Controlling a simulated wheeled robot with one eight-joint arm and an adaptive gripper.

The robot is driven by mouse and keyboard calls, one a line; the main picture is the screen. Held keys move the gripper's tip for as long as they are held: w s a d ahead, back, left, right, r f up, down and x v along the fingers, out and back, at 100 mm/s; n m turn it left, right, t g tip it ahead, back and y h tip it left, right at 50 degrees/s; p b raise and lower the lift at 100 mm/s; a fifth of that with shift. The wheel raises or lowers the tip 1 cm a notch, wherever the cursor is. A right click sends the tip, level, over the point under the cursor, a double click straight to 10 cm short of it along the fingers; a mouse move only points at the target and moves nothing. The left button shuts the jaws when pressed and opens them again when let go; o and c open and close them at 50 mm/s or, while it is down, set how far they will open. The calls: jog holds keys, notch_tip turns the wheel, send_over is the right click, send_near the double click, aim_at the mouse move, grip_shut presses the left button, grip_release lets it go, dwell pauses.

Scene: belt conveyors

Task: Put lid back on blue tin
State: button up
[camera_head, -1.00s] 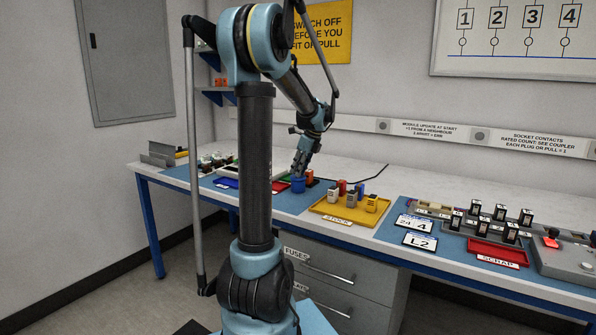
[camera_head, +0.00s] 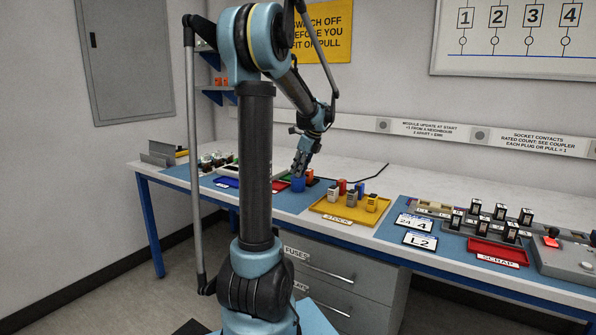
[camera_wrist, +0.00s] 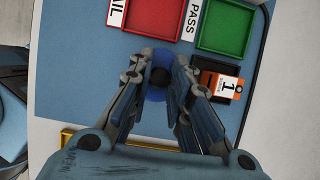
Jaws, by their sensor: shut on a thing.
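The blue tin (camera_head: 298,185) stands on the blue bench mat, left of the yellow stock tray. My gripper (camera_head: 300,170) points down right over it. In the wrist view my gripper (camera_wrist: 160,66) has its fingers closed on the dark round knob of the lid (camera_wrist: 160,77). Blue of the tin or lid shows below and around the knob, between the fingers. The lid's rim is mostly hidden by the fingers, so I cannot tell whether it sits flush on the tin.
A red tray (camera_wrist: 152,18) and a green tray (camera_wrist: 226,27) lie beyond the tin. An orange-topped module (camera_wrist: 226,86) stands close to the right finger. The yellow stock tray (camera_head: 328,208) holds several modules. Blue mat is free to the left in the wrist view.

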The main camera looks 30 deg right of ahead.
jog(key=o, duration=1.4)
jog(key=shift+o, duration=0.2)
jog(key=shift+r, duration=3.5)
grip_shut()
